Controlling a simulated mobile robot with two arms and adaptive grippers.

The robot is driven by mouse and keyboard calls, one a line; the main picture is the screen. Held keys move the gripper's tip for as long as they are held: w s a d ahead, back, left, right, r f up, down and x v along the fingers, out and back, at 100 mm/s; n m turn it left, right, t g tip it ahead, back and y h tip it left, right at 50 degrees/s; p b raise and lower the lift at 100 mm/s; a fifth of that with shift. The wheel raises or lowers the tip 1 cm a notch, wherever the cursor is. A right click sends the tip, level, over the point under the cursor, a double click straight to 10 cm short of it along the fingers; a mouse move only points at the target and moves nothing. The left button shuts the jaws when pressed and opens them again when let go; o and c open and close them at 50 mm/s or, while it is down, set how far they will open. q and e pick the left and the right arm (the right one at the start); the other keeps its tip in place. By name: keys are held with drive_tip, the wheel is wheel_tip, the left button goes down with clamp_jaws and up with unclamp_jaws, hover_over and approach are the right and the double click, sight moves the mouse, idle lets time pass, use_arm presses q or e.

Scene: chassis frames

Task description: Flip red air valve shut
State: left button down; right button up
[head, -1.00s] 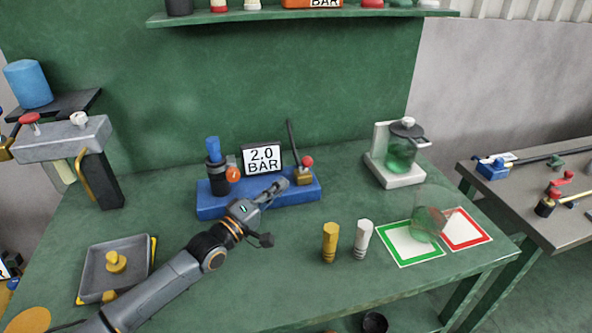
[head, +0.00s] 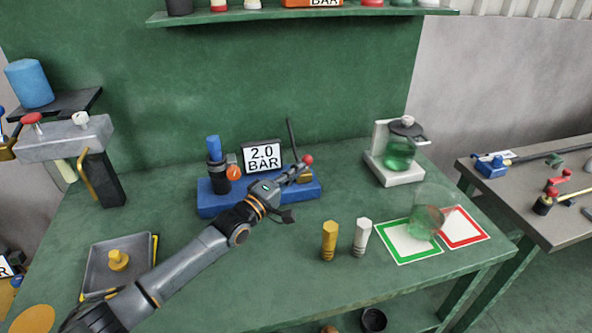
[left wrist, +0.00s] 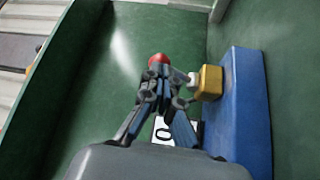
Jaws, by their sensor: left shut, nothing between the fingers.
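The red knob of the air valve (head: 307,159) sits above its brass body (head: 305,176) at the right end of the blue block (head: 215,203). In the left wrist view the red knob (left wrist: 157,59) shows just beyond my fingertips, and the yellow-brass body (left wrist: 209,82) is to their right on the blue block (left wrist: 240,110). My left gripper (head: 300,169) is shut and empty, its tips close beside the knob. I cannot tell whether they touch. The gripper partly hides the valve. My right gripper is out of view.
A gauge sign reading 2.0 BAR (head: 262,157) stands behind the block, with a thin dark rod (head: 292,140) next to the valve. A yellow peg (head: 329,241) and a white peg (head: 361,237) stand in front. A glass jug (head: 400,152) is to the right.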

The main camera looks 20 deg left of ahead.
use_arm(q)
drive_tip(key=shift+w+r+n+p, duration=0.1)
drive_tip(key=shift+r+n+p, duration=0.2)
drive_tip(key=shift+p, duration=0.05)
drive_tip(key=shift+a+y, duration=0.1)
drive_tip(key=shift+y, duration=0.2)
drive_tip(key=shift+w+a+r+n+g+p, duration=0.1)
drive_tip(key=shift+w+r+n+g+p, duration=0.25)
drive_tip(key=shift+p, duration=0.55)
drive_tip(key=w+a+n+g+p, duration=0.1)
drive_tip(key=n+p, duration=0.1)
drive_tip(key=w+a+r+n+g+p, duration=0.1)
drive_tip(key=n+g+p, duration=0.1)
drive_tip(key=p, duration=0.1)
drive_tip(key=w+n+g+p, duration=0.2)
drive_tip(key=shift+a+r+n+y+p, duration=0.25)
drive_tip(key=shift+a+r+y+p, duration=0.05)
drive_tip(key=shift+a+r+p, duration=0.1)
drive_tip(key=shift+r, duration=0.1)
drive_tip(key=shift+r+p, duration=0.75)
drive_tip(key=shift+p, duration=0.15)
